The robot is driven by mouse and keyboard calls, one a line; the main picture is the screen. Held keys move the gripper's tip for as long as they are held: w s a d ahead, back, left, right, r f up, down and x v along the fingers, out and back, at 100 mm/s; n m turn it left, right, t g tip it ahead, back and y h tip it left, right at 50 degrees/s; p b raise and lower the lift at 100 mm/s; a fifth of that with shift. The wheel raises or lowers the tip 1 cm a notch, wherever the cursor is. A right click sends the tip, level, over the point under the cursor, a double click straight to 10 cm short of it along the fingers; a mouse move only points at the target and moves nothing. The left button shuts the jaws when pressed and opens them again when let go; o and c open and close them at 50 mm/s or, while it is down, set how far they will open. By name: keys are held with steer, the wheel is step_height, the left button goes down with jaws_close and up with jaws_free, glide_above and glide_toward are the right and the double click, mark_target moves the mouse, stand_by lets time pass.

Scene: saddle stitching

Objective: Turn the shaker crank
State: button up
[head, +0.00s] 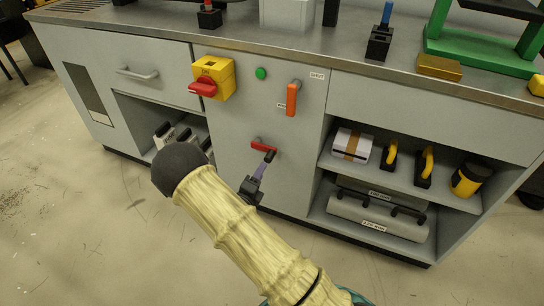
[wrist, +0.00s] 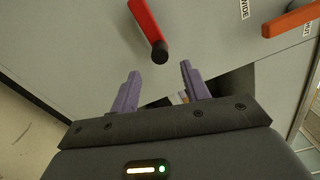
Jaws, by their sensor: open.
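The red crank (head: 262,145) is on the grey front panel of the workbench, below the yellow switch box. Its red arm ends in a black knob, and in the wrist view the crank (wrist: 145,20) reaches down from the top edge to the knob (wrist: 159,52). My gripper (head: 263,168) is just below the crank in the head view. In the wrist view my gripper (wrist: 160,70) shows two purple fingers standing apart, with the knob beyond and between their tips. The fingers look empty.
A yellow box with a red handle (head: 205,88), a green button (head: 261,73) and an orange lever (head: 292,98) are above the crank. The orange lever also shows in the wrist view (wrist: 292,20). Open shelves (head: 400,178) with tools are at the right.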

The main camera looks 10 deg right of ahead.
mark_target(272, 154)
steer(key=b+x, duration=0.2)
steer(key=x, duration=0.8)
steer(key=shift+w+d, duration=0.15)
jaws_close()
